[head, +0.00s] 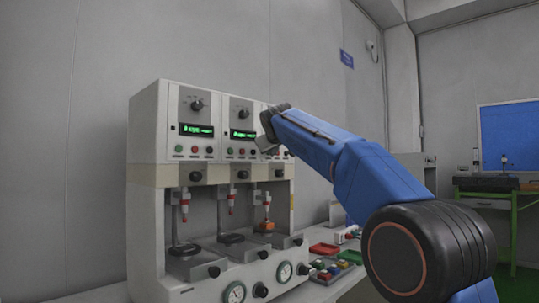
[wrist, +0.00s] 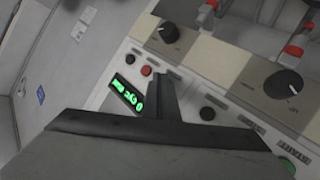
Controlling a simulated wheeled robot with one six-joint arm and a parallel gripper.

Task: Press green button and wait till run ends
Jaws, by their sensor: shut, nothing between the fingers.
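The test machine (head: 147,130) is a white cabinet with three stations, each with a panel on top. The left and middle panels show lit green displays and a row of small buttons, including a green button (head: 178,148) on the left panel. My gripper (head: 266,142) is at the right panel and hides its display and part of its button row. In the wrist view, my gripper (wrist: 163,82) is shut and empty, with its tip at the button row beside a lit display (wrist: 126,95). A red button (wrist: 146,71) shows beside the tip. The green button there is hidden, and contact cannot be told.
An orange part (head: 266,226) sits under the right station's spindle. Red and green trays (head: 325,249) with small coloured pieces lie right of the machine. Black knobs (wrist: 289,83) stand out from the machine's front near my gripper.

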